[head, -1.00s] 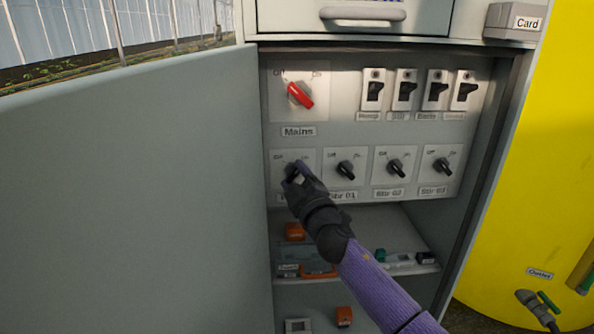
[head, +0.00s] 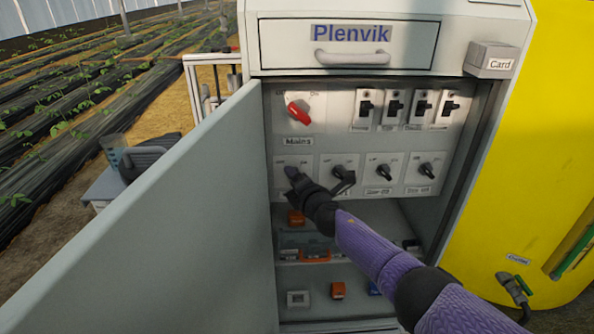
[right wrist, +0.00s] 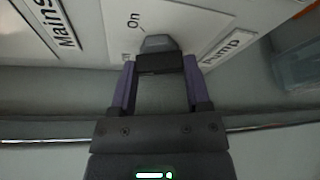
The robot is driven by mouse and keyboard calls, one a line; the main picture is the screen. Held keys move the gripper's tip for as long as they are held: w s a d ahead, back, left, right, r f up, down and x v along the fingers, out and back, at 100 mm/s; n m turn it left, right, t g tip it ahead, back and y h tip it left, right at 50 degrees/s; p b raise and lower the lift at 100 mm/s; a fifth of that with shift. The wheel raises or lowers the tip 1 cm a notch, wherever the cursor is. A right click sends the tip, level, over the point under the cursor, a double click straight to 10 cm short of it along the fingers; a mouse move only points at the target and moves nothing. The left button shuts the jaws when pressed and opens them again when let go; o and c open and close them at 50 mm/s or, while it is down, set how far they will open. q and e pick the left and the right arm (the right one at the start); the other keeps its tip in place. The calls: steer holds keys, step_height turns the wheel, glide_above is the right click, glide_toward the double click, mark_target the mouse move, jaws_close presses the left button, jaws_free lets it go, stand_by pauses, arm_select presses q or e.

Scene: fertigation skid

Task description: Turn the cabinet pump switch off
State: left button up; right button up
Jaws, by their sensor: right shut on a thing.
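The pump switch (right wrist: 157,43) is a dark rotary knob on a pale plate at the left of the lower switch row. Its label reads Pump in the right wrist view, with On printed beside the knob. My right gripper (right wrist: 156,75) is shut on this knob, one purple finger on each side. In the head view my right gripper (head: 293,176) covers the knob, so its exact pointing direction is hidden. The cabinet (head: 455,155) stands open. My left gripper is not in view.
The red Mains switch (head: 299,112) sits just above. Stir knobs (head: 384,172) continue to the right, with several black breakers (head: 394,107) above them. The open door (head: 150,225) fills the left side. Small modules (head: 338,290) sit on lower shelves. A yellow tank (head: 540,130) stands right.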

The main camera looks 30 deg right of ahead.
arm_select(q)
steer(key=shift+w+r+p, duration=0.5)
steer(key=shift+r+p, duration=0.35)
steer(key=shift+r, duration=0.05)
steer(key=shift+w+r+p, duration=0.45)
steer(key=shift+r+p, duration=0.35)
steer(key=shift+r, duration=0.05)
arm_select(e)
steer(key=shift+n+g+h, duration=0.6)
steer(key=shift+n+g, duration=0.3)
steer(key=shift+n, duration=0.9)
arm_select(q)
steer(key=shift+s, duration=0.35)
arm_select(e)
steer(key=o, duration=1.3)
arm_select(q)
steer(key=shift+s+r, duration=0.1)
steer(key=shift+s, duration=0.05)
